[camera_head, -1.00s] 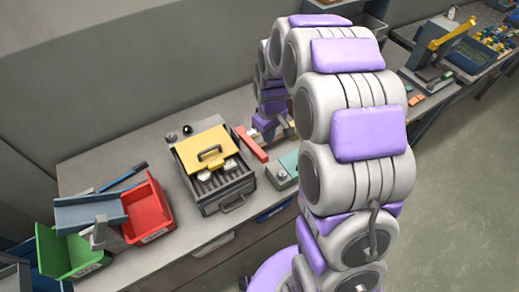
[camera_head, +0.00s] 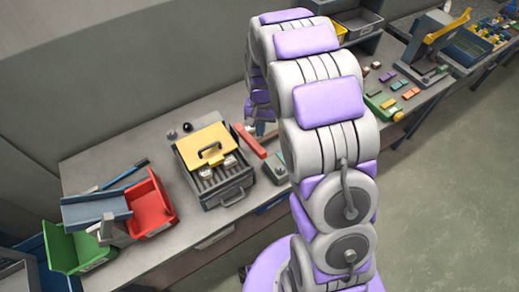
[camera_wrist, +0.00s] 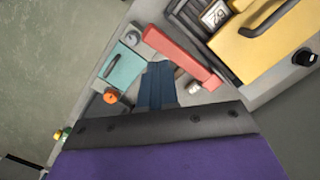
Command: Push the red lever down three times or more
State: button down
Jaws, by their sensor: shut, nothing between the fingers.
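The red lever (camera_head: 249,141) is a long red bar beside the right side of the grill-like machine on the bench. In the wrist view the red lever (camera_wrist: 180,55) runs diagonally across the upper middle. My gripper (camera_wrist: 158,80) shows there as dark blue fingers held together, empty, with their tips just below and left of the lever. Whether they touch it I cannot tell. In the head view my gripper (camera_head: 262,127) is small, close to the lever's right side and partly hidden by my arm.
The machine has a yellow lid (camera_head: 206,145) with a black handle and a grey body (camera_head: 225,193). A teal box (camera_wrist: 121,67) with an orange knob (camera_wrist: 111,96) sits beside the lever. Red (camera_head: 150,209) and green (camera_head: 65,250) bins stand at the left.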

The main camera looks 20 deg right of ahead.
aim_at(261, 148)
jog(key=shift+d+f, duration=0.1)
jog(key=shift+d, duration=0.05)
jog(key=shift+s+f, duration=0.15)
jog(key=shift+f, duration=0.7)
jog(key=f+b, duration=0.1)
jog(key=f, duration=0.4)
jog(key=shift+s+a+b, duration=0.2)
jog(key=shift+b, duration=0.2)
jog(key=shift+f, duration=0.1)
jog(key=shift+d+f+b, duration=0.1)
jog(key=shift+f+b, duration=0.35)
jog(key=shift+f, duration=1.75)
